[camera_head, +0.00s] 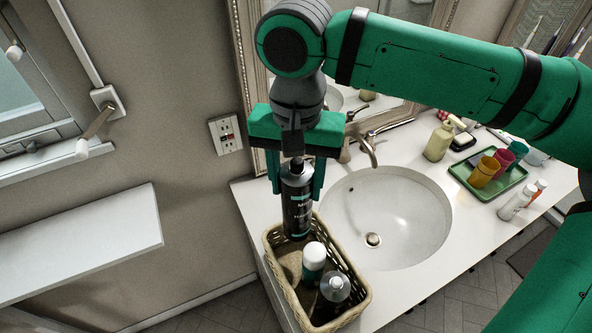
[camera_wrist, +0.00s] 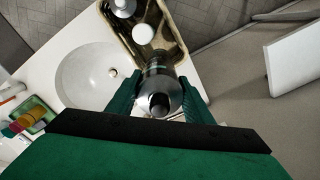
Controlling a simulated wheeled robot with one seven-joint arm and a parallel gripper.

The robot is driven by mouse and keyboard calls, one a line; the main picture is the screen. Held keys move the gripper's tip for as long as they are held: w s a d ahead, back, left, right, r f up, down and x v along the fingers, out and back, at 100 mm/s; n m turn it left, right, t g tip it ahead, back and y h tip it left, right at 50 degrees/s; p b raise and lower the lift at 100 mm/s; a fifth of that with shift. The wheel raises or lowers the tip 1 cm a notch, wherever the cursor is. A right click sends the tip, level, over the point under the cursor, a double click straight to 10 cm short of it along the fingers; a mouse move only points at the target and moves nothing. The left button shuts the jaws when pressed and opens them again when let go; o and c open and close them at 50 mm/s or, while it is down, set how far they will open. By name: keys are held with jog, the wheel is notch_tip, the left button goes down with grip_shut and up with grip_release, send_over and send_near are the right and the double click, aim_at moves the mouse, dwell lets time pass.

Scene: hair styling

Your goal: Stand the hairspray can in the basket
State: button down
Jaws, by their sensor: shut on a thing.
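The hairspray can (camera_head: 297,205) is dark with a teal band and a grey top, and it is upright between my fingers. My gripper (camera_head: 295,180) is shut on it near its upper part. The wicker basket (camera_head: 363,287) stands at the left end of the counter. The can's lower end is over or inside the far end of the basket; I cannot tell whether it touches the bottom. In the wrist view the can (camera_wrist: 160,92) is seen from above between the green fingers, at the near end of the basket (camera_wrist: 178,38).
A white-capped bottle (camera_head: 314,258) and a grey-topped bottle (camera_head: 334,290) stand in the nearer part of the basket. The sink (camera_head: 400,215) is right of it. A green tray (camera_head: 487,185) with cups and a soap dispenser (camera_head: 439,142) stand further right.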

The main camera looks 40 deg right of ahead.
jog(key=shift+f, duration=1.45)
jog(key=shift+s+f, duration=0.1)
jog(key=shift+f, duration=4.7)
jog(key=c, duration=0.8)
grip_release()
jog(key=shift+r, duration=1.65)
notch_tip(320, 180, up, 2)
jog(key=shift+r, duration=2.35)
